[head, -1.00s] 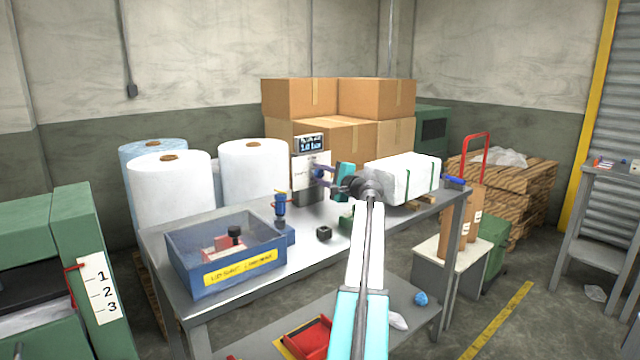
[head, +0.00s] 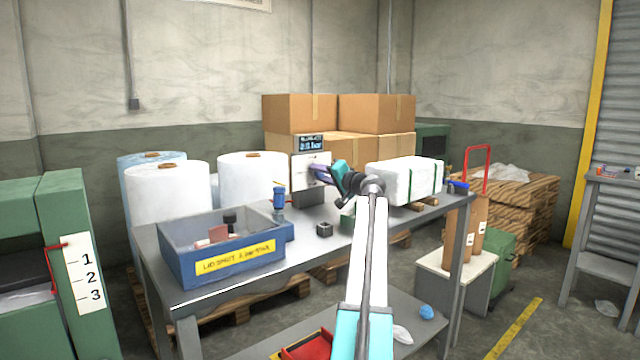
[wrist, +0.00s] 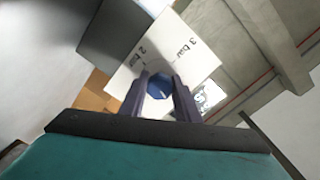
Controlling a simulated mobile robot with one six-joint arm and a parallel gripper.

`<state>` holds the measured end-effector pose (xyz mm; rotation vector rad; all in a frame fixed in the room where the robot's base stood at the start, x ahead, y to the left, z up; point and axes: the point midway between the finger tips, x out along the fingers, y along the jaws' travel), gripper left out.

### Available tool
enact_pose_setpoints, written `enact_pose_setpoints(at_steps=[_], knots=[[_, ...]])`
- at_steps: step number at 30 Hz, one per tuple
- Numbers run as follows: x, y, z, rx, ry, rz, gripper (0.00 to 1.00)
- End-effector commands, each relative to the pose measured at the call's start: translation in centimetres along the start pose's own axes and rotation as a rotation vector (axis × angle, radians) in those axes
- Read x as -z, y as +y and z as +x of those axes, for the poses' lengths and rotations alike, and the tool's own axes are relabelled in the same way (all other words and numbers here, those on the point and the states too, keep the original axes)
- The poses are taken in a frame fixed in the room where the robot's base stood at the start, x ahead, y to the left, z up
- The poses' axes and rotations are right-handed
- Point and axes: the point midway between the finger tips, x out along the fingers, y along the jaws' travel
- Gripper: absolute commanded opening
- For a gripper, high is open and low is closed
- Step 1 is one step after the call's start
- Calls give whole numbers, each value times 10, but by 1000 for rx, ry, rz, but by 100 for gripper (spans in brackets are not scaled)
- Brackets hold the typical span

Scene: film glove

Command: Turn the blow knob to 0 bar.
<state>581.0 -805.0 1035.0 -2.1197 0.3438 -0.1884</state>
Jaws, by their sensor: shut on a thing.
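The blow knob (wrist: 159,86) is blue and round. In the wrist view it sits between the two fingers of my gripper (wrist: 160,98), which are shut on it. Behind it is a white dial plate (wrist: 178,50) with "2 bar" and "3 bar" marks, seen tilted. In the head view my gripper (head: 318,174) reaches the white panel (head: 301,174) of the blow unit on the bench, and the knob is hidden behind the fingers. A small dark display (head: 311,143) tops the panel; its bar reading is too small to read surely. The 0 mark is not visible.
A blue open box (head: 222,273) with a yellow label, a blue bottle (head: 279,198) and a small black cube (head: 324,229) stand on the bench. A white strapped bale (head: 404,182) is close right of my gripper. Cartons (head: 298,113) and white rolls (head: 167,195) stand behind.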

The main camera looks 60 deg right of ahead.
Motion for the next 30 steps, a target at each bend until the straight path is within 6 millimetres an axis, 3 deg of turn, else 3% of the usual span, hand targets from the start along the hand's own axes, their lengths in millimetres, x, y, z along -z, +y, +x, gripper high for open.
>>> enact_pose_setpoints(at_steps=[13,30], knots=[[-1,3,0,0,-1,-289,7],[0,1,0,-1,-1,-345,7]])
